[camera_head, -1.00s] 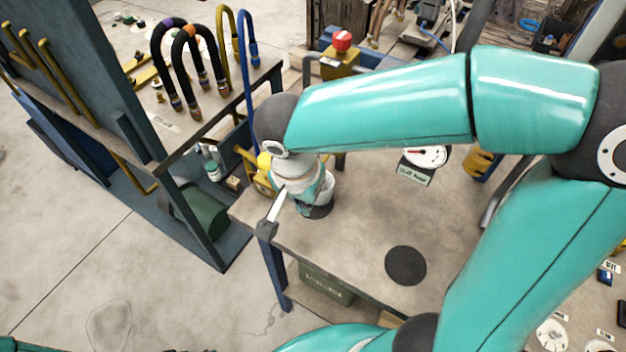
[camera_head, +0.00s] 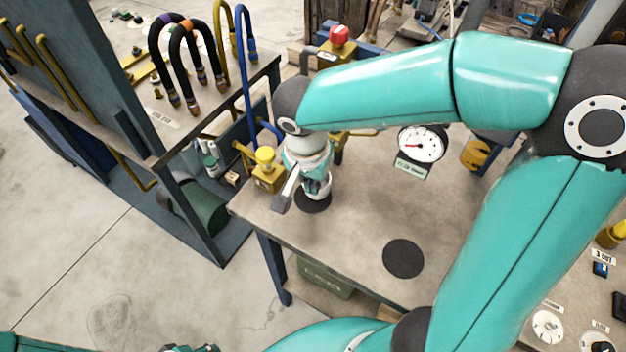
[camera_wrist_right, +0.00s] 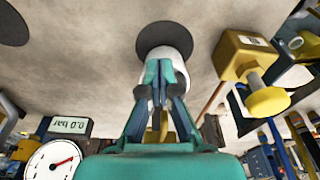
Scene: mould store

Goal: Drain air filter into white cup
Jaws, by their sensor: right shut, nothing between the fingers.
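The white cup (camera_head: 320,188) stands on a dark round mat (camera_head: 313,203) at the bench's left end, partly hidden by my right gripper. In the right wrist view the cup (camera_wrist_right: 178,60) shows behind my fingers on its dark mat (camera_wrist_right: 150,38). My right gripper (camera_head: 316,176) is shut and empty, right at the cup; I cannot tell whether it touches it. The fingertips also show in the wrist view (camera_wrist_right: 160,72). I cannot pick out the air filter for sure; a yellow part (camera_wrist_right: 158,128) shows between my finger links.
A yellow block with a round knob (camera_head: 266,170) stands close left of the cup. A pressure gauge (camera_head: 421,144) with a 0.0 bar display (camera_wrist_right: 70,126) is to the right. An empty dark disc (camera_head: 403,258) lies on the otherwise clear bench front (camera_head: 350,230).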

